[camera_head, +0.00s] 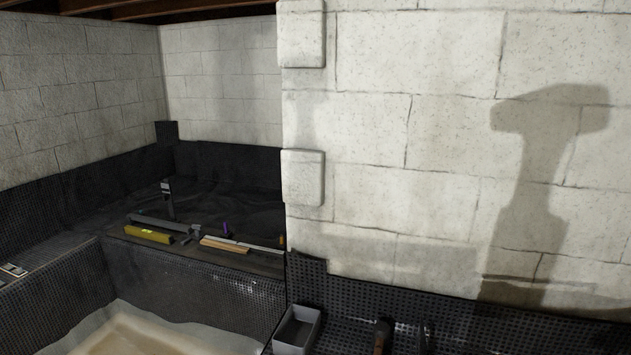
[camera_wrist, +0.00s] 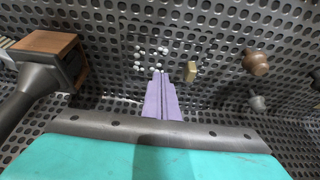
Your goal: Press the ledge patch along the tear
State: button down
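In the wrist view, two purple fingers of my gripper (camera_wrist: 162,76) lie side by side with no clear gap between them, and nothing shows between them. They reach out over a dark membrane with round dimples. A cluster of small white dots (camera_wrist: 150,52) lies on the membrane just beyond the fingertips. A pale ragged streak (camera_wrist: 122,98), possibly the tear, shows left of the fingers and runs partly behind them. I cannot tell whether the fingertips touch the membrane. My gripper does not show in the head view.
A tool with a wooden block (camera_wrist: 48,44) and thick dark handle is at left in the wrist view. A small tan piece (camera_wrist: 190,71) and brown knob (camera_wrist: 256,62) are at right. The head view shows a grey bin (camera_head: 298,330) and yellow level (camera_head: 148,234) on ledges.

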jog(key=shift+r+p, duration=0.6)
jog(key=shift+r, duration=1.55)
jog(key=shift+s, duration=0.1)
